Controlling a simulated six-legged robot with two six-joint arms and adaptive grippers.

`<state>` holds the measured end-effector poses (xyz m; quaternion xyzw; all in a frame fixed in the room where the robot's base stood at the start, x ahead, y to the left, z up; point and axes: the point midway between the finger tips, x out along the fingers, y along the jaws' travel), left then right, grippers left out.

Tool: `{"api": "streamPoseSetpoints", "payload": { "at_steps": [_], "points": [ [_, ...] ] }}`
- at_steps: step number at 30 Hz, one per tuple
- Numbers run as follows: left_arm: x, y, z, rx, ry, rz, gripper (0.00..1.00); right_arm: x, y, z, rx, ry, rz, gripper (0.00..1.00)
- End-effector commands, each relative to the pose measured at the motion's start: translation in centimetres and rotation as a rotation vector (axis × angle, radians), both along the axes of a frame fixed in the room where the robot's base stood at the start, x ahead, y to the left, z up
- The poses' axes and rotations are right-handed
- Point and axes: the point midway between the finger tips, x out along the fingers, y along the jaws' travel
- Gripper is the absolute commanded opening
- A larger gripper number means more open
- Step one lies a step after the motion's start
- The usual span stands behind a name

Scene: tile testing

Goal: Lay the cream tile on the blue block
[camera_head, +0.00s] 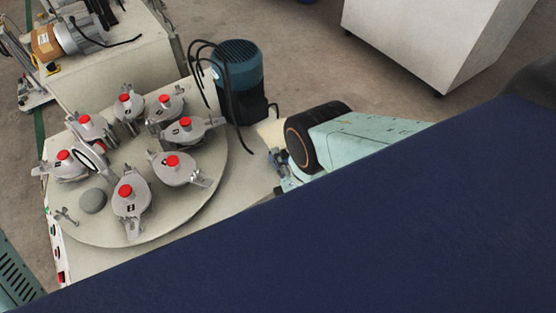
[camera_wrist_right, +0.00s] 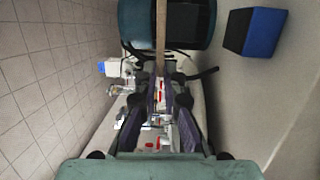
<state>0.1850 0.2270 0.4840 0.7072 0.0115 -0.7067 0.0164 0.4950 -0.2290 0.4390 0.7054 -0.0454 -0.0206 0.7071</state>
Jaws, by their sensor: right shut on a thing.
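My right gripper (camera_head: 277,160) reaches in from the right over the pale machine top. It is shut on the cream tile (camera_head: 269,130), of which only a small pale part shows behind the wrist. In the right wrist view the tile (camera_wrist_right: 161,35) appears edge-on as a narrow beige strip between the fingers (camera_wrist_right: 160,82). The blue block (camera_wrist_right: 254,32), with a blue face and a dark side, sits on a pale surface to the right of the tile, apart from it. I do not see the block in the head view. My left gripper is not in view.
A dark teal motor (camera_head: 238,75) with black cables stands just beyond the tile. A round plate (camera_head: 205,190) with several red-knobbed metal clamps lies to the left. A white cabinet (camera_head: 430,40) stands at the back right. Pale surface around the blue block is clear.

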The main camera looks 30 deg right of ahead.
Motion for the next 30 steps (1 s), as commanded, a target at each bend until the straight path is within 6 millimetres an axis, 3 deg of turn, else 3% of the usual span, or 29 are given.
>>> {"api": "streamPoseSetpoints", "payload": {
  "at_steps": [20, 30],
  "points": [
    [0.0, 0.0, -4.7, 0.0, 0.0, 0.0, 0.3, 0.1, -0.2, -5.2, -0.003, -0.004, -0.004, 0.0],
    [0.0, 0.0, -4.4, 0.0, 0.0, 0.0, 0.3, 0.1, -0.2, -7.4, -0.003, -0.004, -0.004, 0.0]
  ]
}}
